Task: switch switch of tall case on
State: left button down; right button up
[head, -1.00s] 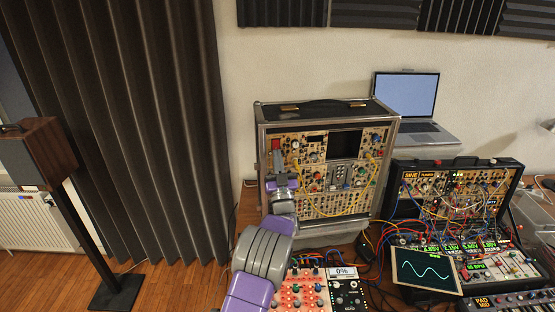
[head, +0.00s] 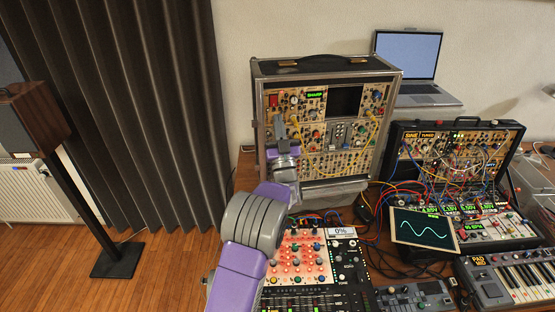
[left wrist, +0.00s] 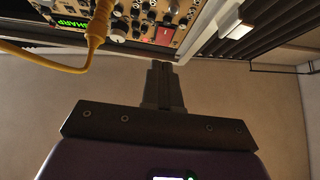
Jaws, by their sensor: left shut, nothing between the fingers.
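The tall case (head: 258,125) stands upright on the table, its front full of knobs, sockets and yellow cables. Its red switch (head: 273,101) is at the upper left of the front, and a small display (head: 316,95) there glows green with "SHARP". I cannot tell the switch's exact tilt. My right gripper is not in view.
A laptop (head: 408,55) stands behind to the right. A lower, open black case (head: 455,160) full of cables, a wave screen (head: 424,229) and a keyboard (head: 510,278) fill the right. A red-lit panel (head: 300,255) lies in front of the tall case.

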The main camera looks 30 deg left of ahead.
pick_arm(q)
jog(key=w+a+f+v, duration=0.1)
jog(key=v, duration=0.8)
jog(key=shift+d+f+b, duration=0.15)
jog(key=shift+f+b, duration=0.3)
